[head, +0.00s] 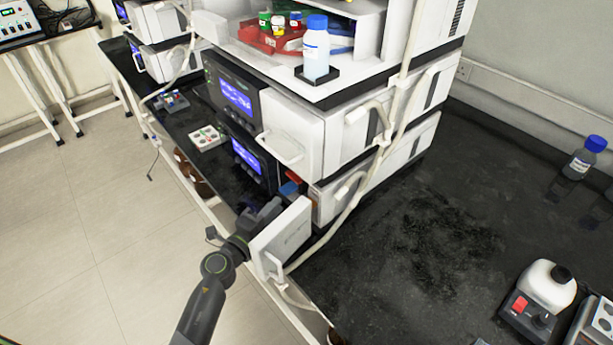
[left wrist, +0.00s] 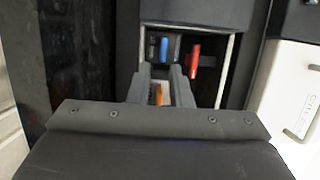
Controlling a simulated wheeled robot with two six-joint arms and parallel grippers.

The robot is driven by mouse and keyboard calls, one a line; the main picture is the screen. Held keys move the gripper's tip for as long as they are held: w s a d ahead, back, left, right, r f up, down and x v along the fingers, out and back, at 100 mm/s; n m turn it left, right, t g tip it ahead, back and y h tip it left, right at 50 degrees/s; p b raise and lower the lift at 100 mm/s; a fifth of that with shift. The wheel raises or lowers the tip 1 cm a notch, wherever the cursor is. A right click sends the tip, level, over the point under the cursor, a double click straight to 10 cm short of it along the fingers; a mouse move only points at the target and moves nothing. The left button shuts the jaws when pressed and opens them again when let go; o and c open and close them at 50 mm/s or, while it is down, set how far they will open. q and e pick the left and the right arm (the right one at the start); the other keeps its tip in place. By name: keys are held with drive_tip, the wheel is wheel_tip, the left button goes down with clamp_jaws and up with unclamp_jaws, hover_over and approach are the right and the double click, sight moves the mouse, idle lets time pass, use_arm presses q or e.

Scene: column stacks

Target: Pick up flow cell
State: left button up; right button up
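My left gripper (head: 268,209) is at the mouth of a small open compartment low in the instrument stack, beside a white door that stands swung out. In the left wrist view, its two dark fingers (left wrist: 160,78) are apart, pointing into the compartment. A pale piece with an orange part (left wrist: 158,95) shows in the gap between them; I cannot tell whether they touch it. A blue part (left wrist: 164,49) and a red lever-like part (left wrist: 194,62) lie deeper inside. No piece is clearly marked as the flow cell. My right gripper is not in view.
The open white door (head: 283,238) stands close beside my left gripper. A pale tube runs down the stack's front corner. A blue-capped bottle (head: 316,52) stands on the stack. The black bench (head: 430,235) to the right is largely clear.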

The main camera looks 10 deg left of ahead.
sight(283, 194)
use_arm(q)
drive_tip(key=shift+a+x, duration=0.15)
drive_tip(key=shift+x, duration=1.45)
drive_tip(key=shift+a+x, duration=0.2)
drive_tip(key=shift+x, duration=1.4)
drive_tip(key=shift+r, duration=0.15)
clamp_jaws()
drive_tip(key=shift+w, duration=0.1)
